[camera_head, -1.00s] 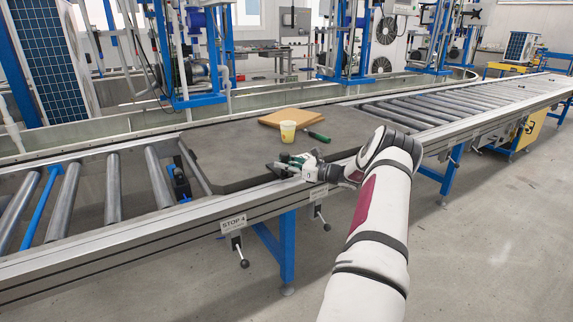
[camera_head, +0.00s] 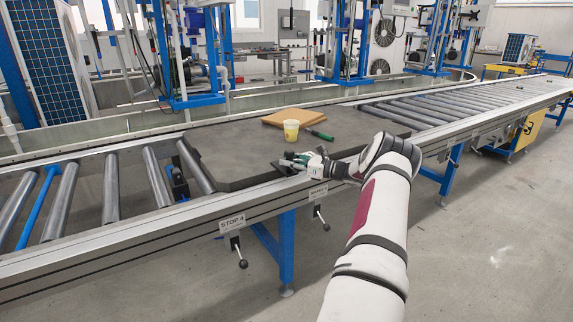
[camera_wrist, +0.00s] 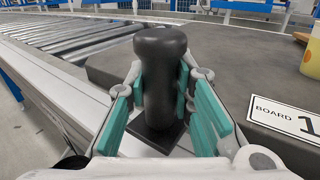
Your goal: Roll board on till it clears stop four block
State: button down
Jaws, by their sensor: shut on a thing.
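The board (camera_head: 240,148) is a dark flat slab lying on the roller conveyor. A label on its side in the wrist view reads BOARD 1 (camera_wrist: 290,117). My gripper (camera_head: 297,164) is at the board's near edge, shut on an upright black handle (camera_wrist: 160,75), with green pads on both sides of it. The stop four block (camera_head: 178,182) is a small dark piece between rollers, left of the board's left edge. One roller shows between block and edge. The STOP 4 plate (camera_head: 232,223) is on the near rail, above a black-knobbed lever (camera_head: 240,255).
A yellow cup (camera_head: 291,131), a brown flat box (camera_head: 292,117) and a green-handled tool (camera_head: 320,134) sit on the board. Bare rollers (camera_head: 440,108) extend to the right. A second lever (camera_head: 322,220) hangs below the near rail.

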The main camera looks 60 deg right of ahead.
jog(key=shift+s+d+b, duration=0.3)
jog(key=shift+d+b, duration=0.1)
jog(key=shift+d, duration=0.25)
jog(key=shift+s+d+b, duration=0.25)
jog(key=shift+d+b, duration=0.15)
jog(key=shift+d, duration=0.25)
jog(key=shift+s+d+b, duration=0.3)
jog(key=shift+d+b, duration=0.1)
jog(key=shift+d, duration=0.25)
jog(key=c, duration=1.3)
grip_release()
jog(key=shift+s, duration=0.1)
jog(key=s, duration=0.4)
jog(key=s+d, duration=0.1)
jog(key=s, duration=0.2)
jog(key=s+d, duration=0.1)
jog(key=s, duration=0.3)
jog(key=shift+s, duration=0.35)
